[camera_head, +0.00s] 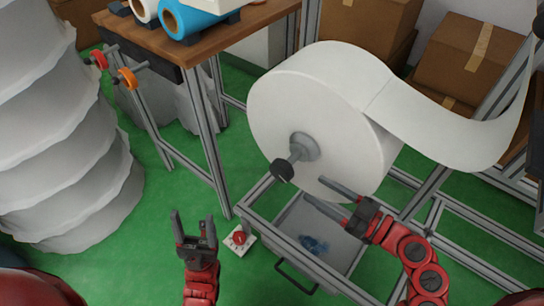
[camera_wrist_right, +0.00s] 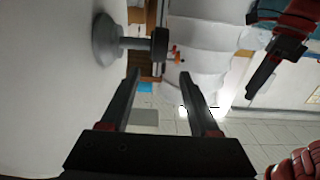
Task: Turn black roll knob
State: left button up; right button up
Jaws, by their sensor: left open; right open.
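The black roll knob (camera_head: 283,171) sits at the end of a grey shaft that sticks out of the middle of the large white roll (camera_head: 318,105). In the right wrist view the knob (camera_wrist_right: 159,45) is just beyond the fingertips, towards the upper left. My right gripper (camera_head: 324,190) is open and empty, close to the knob on its lower right, and apart from it. Its fingers also show in the right wrist view (camera_wrist_right: 157,80). My left gripper (camera_head: 193,222) is open and empty, in front of and left of the roll, away from the knob.
A grey bin (camera_head: 293,222) with something blue in it stands under the roll. A red switch on a white plate (camera_head: 239,239) is near its left corner. A wooden table (camera_head: 190,42) with rolls stands at the back left. Stacked white sacks (camera_head: 55,140) fill the left.

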aim_at(282, 170)
jog(key=b+x, duration=0.1)
jog(key=x, duration=1.3)
jog(key=shift+w+a, duration=0.25)
jog(key=shift+f, duration=0.1)
grip_shut()
